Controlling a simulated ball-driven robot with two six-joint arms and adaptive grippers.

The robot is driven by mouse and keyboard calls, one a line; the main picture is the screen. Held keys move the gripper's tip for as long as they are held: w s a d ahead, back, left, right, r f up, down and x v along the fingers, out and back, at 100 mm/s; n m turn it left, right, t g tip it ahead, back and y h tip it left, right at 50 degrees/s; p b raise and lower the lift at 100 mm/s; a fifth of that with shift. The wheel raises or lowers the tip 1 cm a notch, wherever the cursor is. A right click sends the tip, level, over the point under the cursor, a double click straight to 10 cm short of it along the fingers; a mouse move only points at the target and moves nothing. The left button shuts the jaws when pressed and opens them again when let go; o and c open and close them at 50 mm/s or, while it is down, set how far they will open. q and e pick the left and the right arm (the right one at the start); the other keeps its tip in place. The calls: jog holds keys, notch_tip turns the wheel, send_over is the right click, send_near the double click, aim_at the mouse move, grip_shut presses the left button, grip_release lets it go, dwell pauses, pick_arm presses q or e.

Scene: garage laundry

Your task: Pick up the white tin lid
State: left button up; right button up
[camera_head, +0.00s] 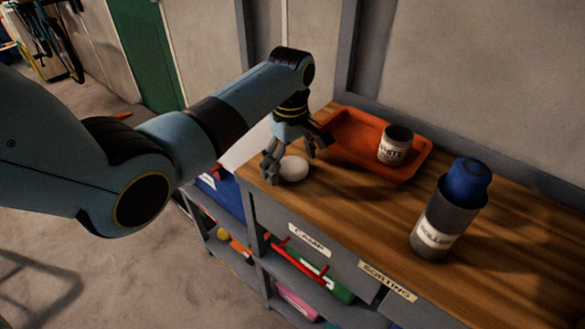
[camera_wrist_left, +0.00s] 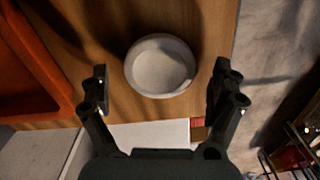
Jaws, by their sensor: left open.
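The white tin lid (camera_head: 293,168) is a small round disc lying on the wooden bench top near its left end. In the left wrist view the lid (camera_wrist_left: 160,66) sits between and just beyond my fingertips, its raised rim and flat middle showing. My left gripper (camera_head: 291,160) points down over the lid, its fingers apart to either side. The left wrist view shows the same open gripper (camera_wrist_left: 160,85) with nothing between its fingers. Whether a finger touches the lid I cannot tell. My right gripper is not seen.
An orange tray (camera_head: 350,153) lies close behind the lid, holding a white-labelled tin (camera_head: 395,145). A dark labelled canister with a blue item in it (camera_head: 447,215) stands to the right. The bench front edge is close to the lid. Shelves with coloured items (camera_head: 300,265) are below.

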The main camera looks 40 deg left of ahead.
pick_arm(q)
jog(key=c, duration=0.9)
jog(key=shift+c, duration=0.2)
jog(key=shift+r, duration=0.1)
